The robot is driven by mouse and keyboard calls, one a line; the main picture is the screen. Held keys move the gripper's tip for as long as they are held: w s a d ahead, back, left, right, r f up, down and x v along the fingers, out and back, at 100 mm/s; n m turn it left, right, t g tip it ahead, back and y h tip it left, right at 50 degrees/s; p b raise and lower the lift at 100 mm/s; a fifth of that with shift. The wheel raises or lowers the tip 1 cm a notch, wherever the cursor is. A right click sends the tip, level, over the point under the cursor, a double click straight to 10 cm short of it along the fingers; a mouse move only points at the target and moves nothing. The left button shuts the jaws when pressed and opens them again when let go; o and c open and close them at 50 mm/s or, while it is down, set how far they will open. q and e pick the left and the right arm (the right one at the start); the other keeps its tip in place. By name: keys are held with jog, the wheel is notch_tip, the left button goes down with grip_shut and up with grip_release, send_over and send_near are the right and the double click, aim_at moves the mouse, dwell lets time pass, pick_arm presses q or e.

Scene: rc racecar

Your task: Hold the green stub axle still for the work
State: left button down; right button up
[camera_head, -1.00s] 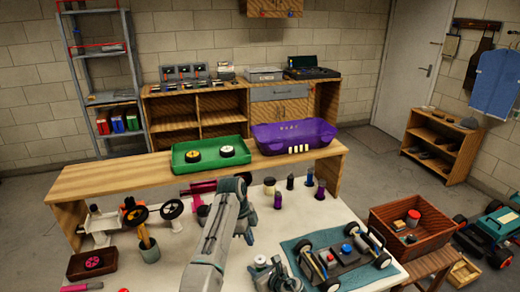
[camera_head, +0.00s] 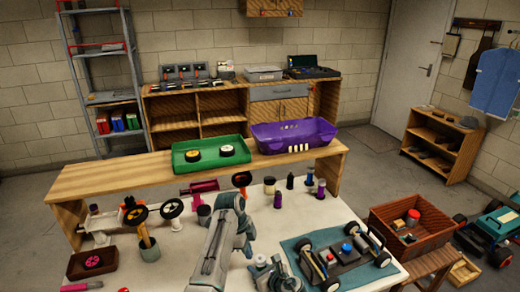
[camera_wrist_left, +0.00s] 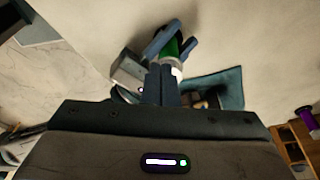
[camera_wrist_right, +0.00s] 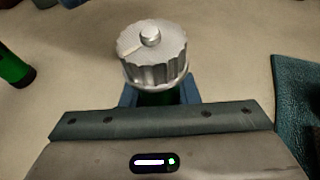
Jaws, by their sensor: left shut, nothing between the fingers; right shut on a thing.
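My right gripper (camera_wrist_right: 158,98) is shut on a green piece (camera_wrist_right: 158,97) in the right wrist view. A silver knurled cap with a round knob (camera_wrist_right: 152,50) sits above the piece and hides most of it. In the left wrist view my left gripper (camera_wrist_left: 162,72) is shut and empty. Just beyond its tips a green cylindrical piece (camera_wrist_left: 172,47) with a pale ring shows between blue parts. I cannot tell whether the left tips touch it. In the head view a grey arm of mine covers the middle front of the white table, and its fingertips are hidden.
A blue mat (camera_head: 292,243) with a car chassis (camera_head: 345,258) lies to the right. Purple bottles (camera_head: 320,188) stand behind. Wheels on stands (camera_head: 147,250) and a brown tray (camera_head: 88,274) are at the left. A green tray (camera_head: 185,168) and purple bin (camera_head: 293,143) occupy the rear bench.

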aim_at(260, 260)
pick_arm(q)
jog(key=shift+f, duration=1.35)
jog(key=shift+w+d, duration=0.1)
jog(key=shift+d, duration=0.25)
